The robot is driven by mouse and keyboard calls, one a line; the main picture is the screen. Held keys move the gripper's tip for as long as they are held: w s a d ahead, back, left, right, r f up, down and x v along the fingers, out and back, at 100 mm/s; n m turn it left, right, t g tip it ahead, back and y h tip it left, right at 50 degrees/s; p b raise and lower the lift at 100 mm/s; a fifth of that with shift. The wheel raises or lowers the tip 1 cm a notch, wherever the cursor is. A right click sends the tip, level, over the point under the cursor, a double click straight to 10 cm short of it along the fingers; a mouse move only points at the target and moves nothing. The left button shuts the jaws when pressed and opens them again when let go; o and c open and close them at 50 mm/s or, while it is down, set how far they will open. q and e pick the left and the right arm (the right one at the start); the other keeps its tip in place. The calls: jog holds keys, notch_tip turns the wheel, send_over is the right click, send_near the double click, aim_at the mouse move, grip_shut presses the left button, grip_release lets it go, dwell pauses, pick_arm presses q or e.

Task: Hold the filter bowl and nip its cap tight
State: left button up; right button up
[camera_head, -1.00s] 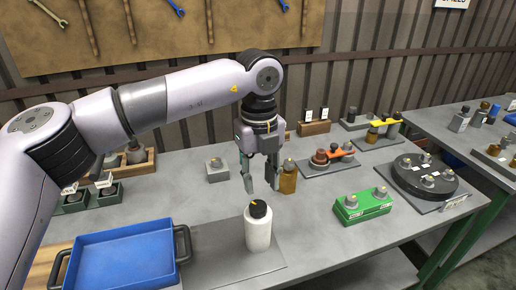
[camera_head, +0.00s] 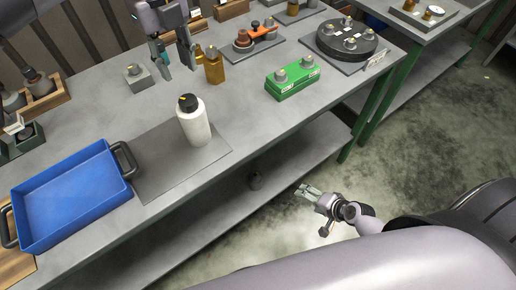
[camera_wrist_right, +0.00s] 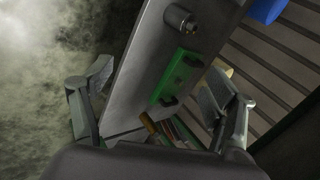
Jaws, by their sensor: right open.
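A white bottle (camera_head: 194,125) with a black cap (camera_head: 187,103) stands upright on a grey mat (camera_head: 165,172) at the front of the table; I take it for the filter bowl. A yellow mark shows on the cap. My left gripper (camera_head: 178,71) is open and empty behind the bottle, close to an amber bottle (camera_head: 213,67). My right gripper (camera_head: 308,191) is open and empty in front of the table, over the floor and apart from the bottle. Its spread fingers show in the right wrist view (camera_wrist_right: 155,108), with the table beyond.
A blue tray (camera_head: 72,195) with dark handles lies left of the mat. A green block (camera_head: 292,80) and a round black fixture (camera_head: 346,40) stand to the right. A grey block (camera_head: 136,77) is behind. A lower shelf (camera_head: 225,212) runs under the table.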

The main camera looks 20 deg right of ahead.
jog(key=w+a+r+m+t+y, duration=0.1)
jog(key=w+a+r+y, duration=0.1)
jog(key=r, duration=0.6)
jog(key=w+a+r+m+t+y, duration=0.1)
jog(key=w+a+r+m+y, duration=0.1)
jog(key=r, duration=0.7)
jog(key=w+a+r+m+t+y, duration=0.2)
jog(key=w+a+r, duration=0.1)
jog(key=r, duration=0.5)
jog(key=shift+w+a+r, duration=0.25)
jog(key=shift+a, duration=0.05)
jog(key=m+t+y, duration=0.1)
jog(key=m+y, duration=0.3)
jog(key=m, duration=0.6)
send_near(207, 130)
jog(key=x, duration=1.3)
jog(key=shift+c, duration=0.5)
